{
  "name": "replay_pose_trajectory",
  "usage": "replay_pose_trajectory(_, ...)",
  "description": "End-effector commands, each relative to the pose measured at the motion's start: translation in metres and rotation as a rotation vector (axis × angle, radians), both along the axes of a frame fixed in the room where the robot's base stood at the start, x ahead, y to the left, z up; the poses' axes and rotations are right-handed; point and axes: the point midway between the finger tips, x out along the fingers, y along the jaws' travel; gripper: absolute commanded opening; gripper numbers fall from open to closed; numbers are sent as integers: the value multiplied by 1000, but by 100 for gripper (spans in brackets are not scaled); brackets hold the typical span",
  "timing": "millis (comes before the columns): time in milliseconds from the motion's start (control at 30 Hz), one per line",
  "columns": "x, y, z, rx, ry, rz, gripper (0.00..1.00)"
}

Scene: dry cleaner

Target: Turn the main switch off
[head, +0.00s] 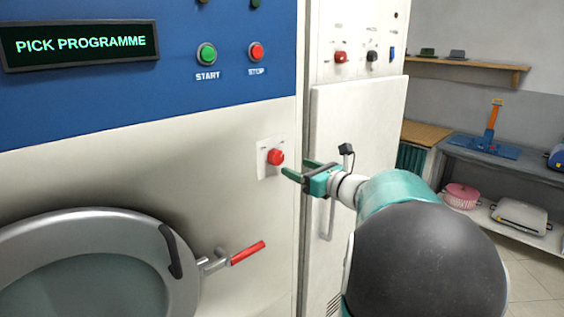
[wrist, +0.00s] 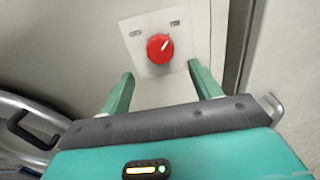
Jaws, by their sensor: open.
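The main switch looks to be the red rotary knob (head: 275,157) on a small white plate, on the cream front of the machine. In the wrist view the red knob (wrist: 160,48) sits ahead, between the lines of my two fingers, with a pale pointer mark toward its upper right. Small labels on the plate are too small to read. My gripper (head: 296,169) is open and empty, just right of the knob. In the wrist view my gripper (wrist: 164,84) has its green fingertips apart, short of the plate and not touching the knob.
A display (head: 80,44) reads "PICK PROGRAMME". A green START button (head: 207,54) and red STOP button (head: 256,52) are above. A round door (head: 90,265) and a red-handled lever (head: 247,253) are below left. A white cabinet (head: 355,125) with a red knob (head: 341,57) stands right.

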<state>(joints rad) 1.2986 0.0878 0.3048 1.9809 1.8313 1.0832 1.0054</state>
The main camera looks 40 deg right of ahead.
Motion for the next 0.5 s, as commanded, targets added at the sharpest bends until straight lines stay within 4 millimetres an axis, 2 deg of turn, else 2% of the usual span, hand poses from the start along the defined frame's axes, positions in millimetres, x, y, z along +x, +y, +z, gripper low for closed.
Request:
replay_pose_trajectory(100,25,0,0,1,-1,3,63)
replay_pose_trajectory(300,57,0,0,0,0,2,63)
replay_pose_trajectory(500,71,1,0,-1,0,0,63)
